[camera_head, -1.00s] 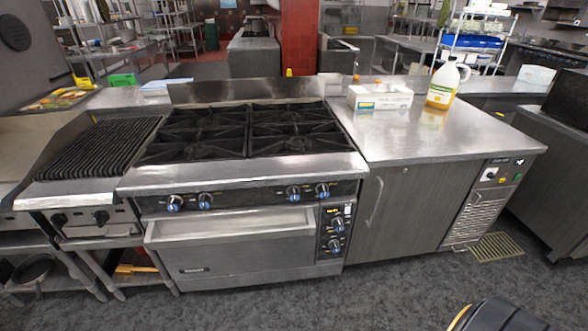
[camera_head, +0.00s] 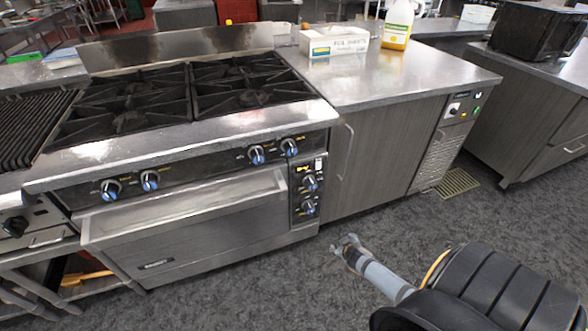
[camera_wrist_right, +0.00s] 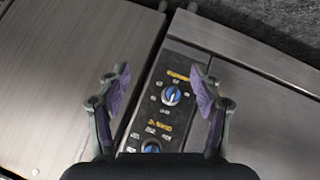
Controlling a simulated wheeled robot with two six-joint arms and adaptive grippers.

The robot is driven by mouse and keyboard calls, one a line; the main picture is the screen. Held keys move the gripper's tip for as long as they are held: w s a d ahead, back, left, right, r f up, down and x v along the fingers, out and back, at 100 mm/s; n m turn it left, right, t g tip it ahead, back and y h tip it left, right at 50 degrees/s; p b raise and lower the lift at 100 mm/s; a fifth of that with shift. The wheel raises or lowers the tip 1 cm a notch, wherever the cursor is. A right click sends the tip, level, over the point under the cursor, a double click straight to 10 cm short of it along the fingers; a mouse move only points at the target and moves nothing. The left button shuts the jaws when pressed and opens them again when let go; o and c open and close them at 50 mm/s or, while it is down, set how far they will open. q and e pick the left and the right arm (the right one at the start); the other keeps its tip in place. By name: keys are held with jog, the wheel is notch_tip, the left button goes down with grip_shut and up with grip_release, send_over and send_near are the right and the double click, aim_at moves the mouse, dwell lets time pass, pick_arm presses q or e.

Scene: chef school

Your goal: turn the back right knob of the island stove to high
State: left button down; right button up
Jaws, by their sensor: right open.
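The island stove (camera_head: 190,140) stands at left centre in the head view, with four black burner grates on top. Its front strip carries blue-faced knobs: a left pair (camera_head: 149,180) and a right pair (camera_head: 256,155), whose outer right knob (camera_head: 289,147) is nearest the counter. Labels are too small to tell which is the back right one. My right gripper (camera_head: 347,242) is low in front of the cabinet, apart from the stove. In the right wrist view its fingers (camera_wrist_right: 160,80) are open and empty, with an oven-panel knob (camera_wrist_right: 172,95) seen between them. My left gripper is not in view.
The oven control panel (camera_head: 303,195) has two more blue knobs below the right pair. The oven handle (camera_head: 190,205) juts out across the front. A steel counter (camera_head: 380,80) with a white box (camera_head: 333,40) and jug (camera_head: 398,25) adjoins. Grey floor in front is clear.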

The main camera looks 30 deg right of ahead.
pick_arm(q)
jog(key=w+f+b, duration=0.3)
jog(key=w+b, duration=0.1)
pick_arm(e)
jog(key=w+d+r+t, duration=0.2)
jog(key=w+r+t, duration=0.1)
jog(key=w+r, duration=0.55)
jog(key=t+b, duration=0.6)
jog(key=t, duration=0.1)
send_near(292, 152)
jog(key=shift+n, duration=0.4)
jog(key=x, duration=0.9)
jog(key=shift+w+d, duration=0.2)
jog(key=shift+w, duration=0.1)
jog(key=shift+w+d+f+y, duration=0.1)
jog(key=shift+w+y, duration=0.2)
jog(key=shift+w, duration=0.25)
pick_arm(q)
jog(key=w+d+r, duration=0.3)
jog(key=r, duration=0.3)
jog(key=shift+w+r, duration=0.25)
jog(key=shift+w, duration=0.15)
pick_arm(e)
jog(key=shift+c, duration=0.3)
